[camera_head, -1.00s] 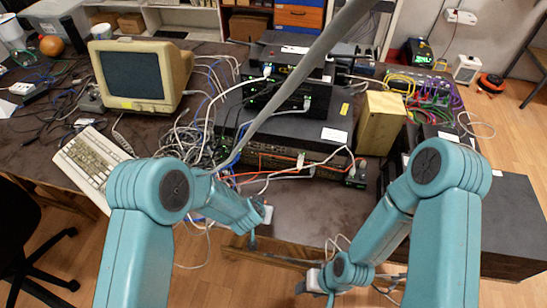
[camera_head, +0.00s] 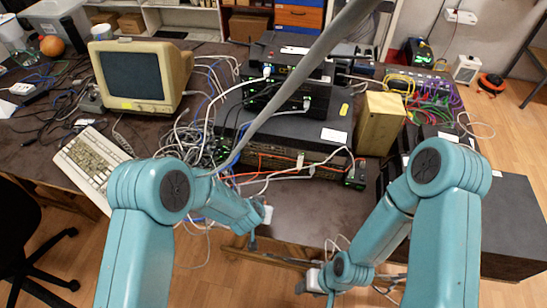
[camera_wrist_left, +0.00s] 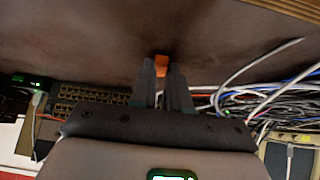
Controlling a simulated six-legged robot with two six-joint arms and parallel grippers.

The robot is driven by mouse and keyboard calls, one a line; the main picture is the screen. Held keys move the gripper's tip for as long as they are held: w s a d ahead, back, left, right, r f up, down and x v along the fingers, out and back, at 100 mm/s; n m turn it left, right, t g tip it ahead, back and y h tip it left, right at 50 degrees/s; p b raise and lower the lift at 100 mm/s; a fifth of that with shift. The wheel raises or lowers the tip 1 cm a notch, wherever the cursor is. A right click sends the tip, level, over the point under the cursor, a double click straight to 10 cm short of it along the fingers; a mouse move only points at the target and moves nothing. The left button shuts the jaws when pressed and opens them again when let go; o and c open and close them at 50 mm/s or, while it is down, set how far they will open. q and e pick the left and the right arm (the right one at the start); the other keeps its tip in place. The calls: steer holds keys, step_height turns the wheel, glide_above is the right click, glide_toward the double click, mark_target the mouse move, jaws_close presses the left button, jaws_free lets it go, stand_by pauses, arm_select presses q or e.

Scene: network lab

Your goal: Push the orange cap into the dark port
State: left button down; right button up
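The orange cap (camera_wrist_left: 161,66) sits between the fingertips of my left gripper (camera_wrist_left: 160,70) in the left wrist view, and the fingers are closed on it. In the head view my left gripper (camera_head: 252,241) is by the front table edge, below the stack of network gear; the cap cannot be made out there. A switch front with rows of dark ports (camera_wrist_left: 88,97) shows at the left of the left wrist view, apart from the cap. I cannot tell which one is the dark port. My right gripper (camera_head: 302,287) is low in front of the table, small and partly hidden by its arm.
The network gear (camera_head: 295,130) stands mid-table with orange and white cables across its front. Tangled cables (camera_head: 185,140) lie left of it, near a monitor (camera_head: 137,75) and a keyboard (camera_head: 92,165). The table front (camera_head: 320,210) between my arms is mostly bare.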

arm_select(q)
steer(key=shift+r+p, duration=2.35)
steer(key=shift+r, duration=0.2)
steer(key=shift+f, duration=0.1)
